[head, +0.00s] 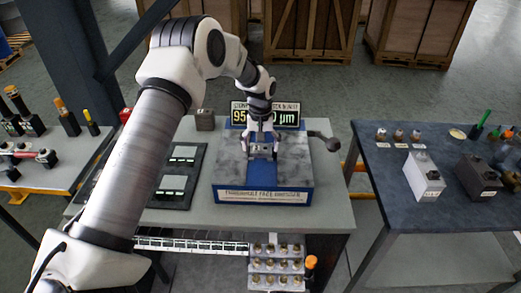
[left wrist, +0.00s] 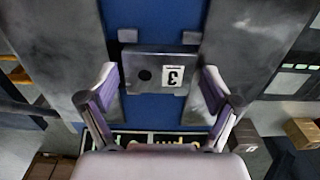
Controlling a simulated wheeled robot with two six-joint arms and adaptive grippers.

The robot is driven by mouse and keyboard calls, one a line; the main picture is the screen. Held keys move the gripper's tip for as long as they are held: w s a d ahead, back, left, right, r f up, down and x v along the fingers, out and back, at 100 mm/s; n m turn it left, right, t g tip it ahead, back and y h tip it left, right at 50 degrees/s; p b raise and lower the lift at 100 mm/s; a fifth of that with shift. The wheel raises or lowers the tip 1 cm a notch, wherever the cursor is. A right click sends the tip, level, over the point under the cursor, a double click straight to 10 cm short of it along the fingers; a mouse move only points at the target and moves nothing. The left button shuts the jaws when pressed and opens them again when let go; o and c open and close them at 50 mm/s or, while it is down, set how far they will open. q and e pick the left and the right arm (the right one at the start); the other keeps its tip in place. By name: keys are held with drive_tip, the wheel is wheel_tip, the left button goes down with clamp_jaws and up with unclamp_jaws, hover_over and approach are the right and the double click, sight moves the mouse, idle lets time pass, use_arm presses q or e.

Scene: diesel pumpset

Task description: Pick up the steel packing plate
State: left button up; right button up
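The steel packing plate, a grey block with a dark round hole and a label reading 3, shows in the left wrist view (left wrist: 154,62). It lies over the blue strip of the machine top (head: 230,170), which has a grey mottled surface. My left gripper (head: 262,153) is over the middle of that top, pointing down. In the left wrist view its fingers (left wrist: 159,80) stand apart on either side of the plate, with narrow gaps that look clear. In the head view the gripper mostly hides the plate. My right gripper is in no view.
A lit display (head: 265,115) stands behind the machine top, and a dark ball-ended lever (head: 326,141) sticks out at its right. Dark panels (head: 180,170) lie to the left. A side table (head: 400,215) at the right holds a white box (head: 424,176) and small parts.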

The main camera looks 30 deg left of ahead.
sight(261, 148)
use_arm(q)
drive_tip(key=c, duration=1)
drive_tip(key=shift+w+r+b, duration=0.25)
drive_tip(key=shift+r+b, duration=0.15)
drive_tip(key=shift+r, duration=0.05)
wheel_tip(261, 148, up, 2)
drive_tip(key=shift+r+b, duration=0.1)
drive_tip(key=shift+b, duration=0.3)
drive_tip(key=s+d+b, duration=0.1)
drive_tip(key=s+d, duration=0.2)
drive_tip(key=d, duration=0.1)
drive_tip(key=s+d+r+b, duration=0.1)
drive_tip(key=s+d, duration=0.2)
drive_tip(key=d, duration=0.1)
drive_tip(key=s+d+b, duration=0.2)
drive_tip(key=s+d, duration=0.1)
drive_tip(key=d, duration=0.2)
drive_tip(key=shift+s+d+r, duration=0.1)
drive_tip(key=shift+s+r, duration=0.05)
drive_tip(key=shift+r, duration=0.25)
